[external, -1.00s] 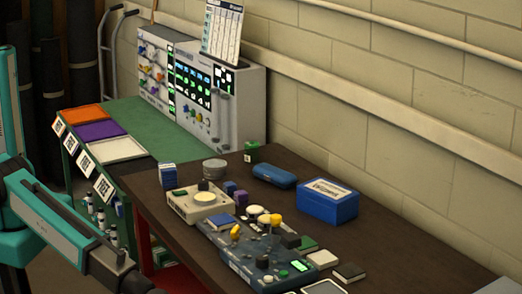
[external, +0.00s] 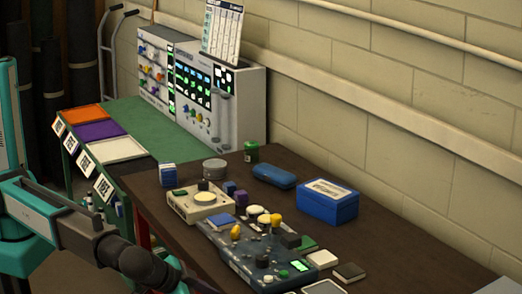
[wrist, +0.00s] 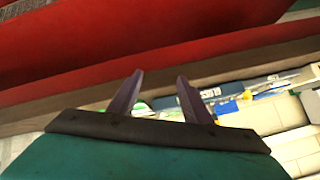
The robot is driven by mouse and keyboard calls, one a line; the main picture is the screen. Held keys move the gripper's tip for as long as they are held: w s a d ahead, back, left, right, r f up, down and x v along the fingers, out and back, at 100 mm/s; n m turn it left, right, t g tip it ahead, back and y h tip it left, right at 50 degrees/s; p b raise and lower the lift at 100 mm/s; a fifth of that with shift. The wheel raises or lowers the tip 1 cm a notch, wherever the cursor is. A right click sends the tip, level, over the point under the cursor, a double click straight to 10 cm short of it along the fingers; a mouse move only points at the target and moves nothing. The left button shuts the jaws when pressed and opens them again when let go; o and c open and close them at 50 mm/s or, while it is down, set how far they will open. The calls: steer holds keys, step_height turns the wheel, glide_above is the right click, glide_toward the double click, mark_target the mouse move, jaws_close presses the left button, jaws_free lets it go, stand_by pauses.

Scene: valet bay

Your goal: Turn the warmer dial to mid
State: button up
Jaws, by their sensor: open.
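A beige box (external: 181,207) with a round cream disc (external: 205,197) and a dark knob (external: 203,185) stands on the dark brown table. It may be the warmer, but its markings are too small to read, so I cannot tell which part is the dial or where it points. My gripper (wrist: 160,76) is open in the wrist view, its two dark fingers apart with nothing held between them. In the external view my arm is low at the bottom left, in front of the table; the fingers are hard to make out there. The wrist view does not show the beige box.
A blue-grey panel (external: 239,262) with several knobs lies in front of the beige box. A blue box (external: 328,205) and a blue case (external: 274,176) are behind. A grey console (external: 248,110) stands on the green bench (external: 160,127). A red surface (wrist: 150,40) fills the upper wrist view.

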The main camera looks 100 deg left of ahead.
steer(key=w+a+r+n, duration=0.1)
steer(key=a+r+n, duration=0.1)
steer(key=a+r, duration=0.35)
step_height(320, 180, up, 15)
steer(key=n+g+h+p, duration=0.5)
steer(key=n+h+p, duration=0.3)
steer(key=p, duration=0.4)
glide_above(202, 181)
steer(key=shift+s+r, duration=0.15)
steer(key=shift+s, duration=0.2)
steer(key=shift+w+f+p, duration=0.2)
steer(key=shift+f+p, duration=0.65)
steer(key=shift+f, duration=2.6)
steer(key=shift+w+f+p, duration=0.15)
steer(key=shift+f+p, duration=0.65)
steer(key=shift+f, duration=2.65)
